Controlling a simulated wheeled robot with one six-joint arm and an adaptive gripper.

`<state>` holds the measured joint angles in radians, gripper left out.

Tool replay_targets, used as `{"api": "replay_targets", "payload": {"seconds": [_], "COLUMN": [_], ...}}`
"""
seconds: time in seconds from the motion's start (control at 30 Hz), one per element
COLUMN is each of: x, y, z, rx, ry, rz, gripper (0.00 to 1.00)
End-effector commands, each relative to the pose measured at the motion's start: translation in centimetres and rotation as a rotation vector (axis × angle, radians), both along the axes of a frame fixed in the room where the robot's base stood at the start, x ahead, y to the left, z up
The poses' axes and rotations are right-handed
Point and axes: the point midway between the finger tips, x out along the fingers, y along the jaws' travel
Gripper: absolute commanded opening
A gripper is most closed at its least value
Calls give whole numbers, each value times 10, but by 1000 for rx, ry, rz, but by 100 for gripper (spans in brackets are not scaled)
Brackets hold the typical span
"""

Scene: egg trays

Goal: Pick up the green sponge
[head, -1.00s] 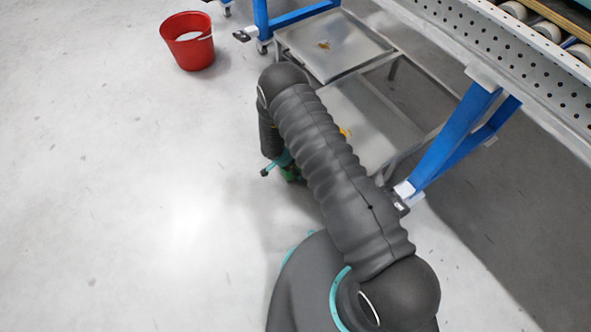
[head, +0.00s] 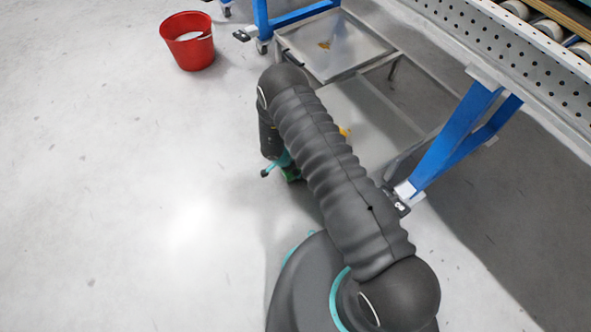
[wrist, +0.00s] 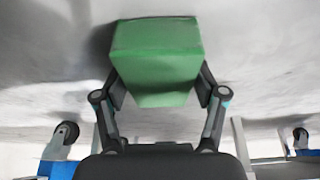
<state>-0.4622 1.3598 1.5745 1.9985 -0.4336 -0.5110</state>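The green sponge (wrist: 157,55) is a block in the upper middle of the wrist view. My gripper (wrist: 160,92) has one finger against each side of it, and the fingers look shut on it. The fingertips are partly hidden behind the sponge. In the head view only a small green patch of the sponge (head: 291,174) shows, low beside my arm. My arm hides most of the gripper there. I cannot tell whether the sponge still touches the floor.
A red bucket (head: 187,42) stands on the floor at the upper left. A metal trolley shelf (head: 365,125) lies just right of my arm, with a blue table leg (head: 455,140) beyond it. The floor on the left is clear.

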Motion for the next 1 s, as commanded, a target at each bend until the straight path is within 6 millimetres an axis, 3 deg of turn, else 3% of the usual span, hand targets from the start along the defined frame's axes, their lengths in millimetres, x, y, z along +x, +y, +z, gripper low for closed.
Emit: {"api": "replay_targets", "payload": {"seconds": [0.03,0.1,0.13,0.57,0.77,1.0], "x": [0,0,0,0,-9,-31], "y": [0,0,0,0,18,58], "z": [0,0,0,8,24,47], "rx": [0,0,0,0,0,1], "ry": [0,0,0,0,-1,-1], "rz": [0,0,0,0,4,5], "gripper": [49,31,30,30,30,30]}}
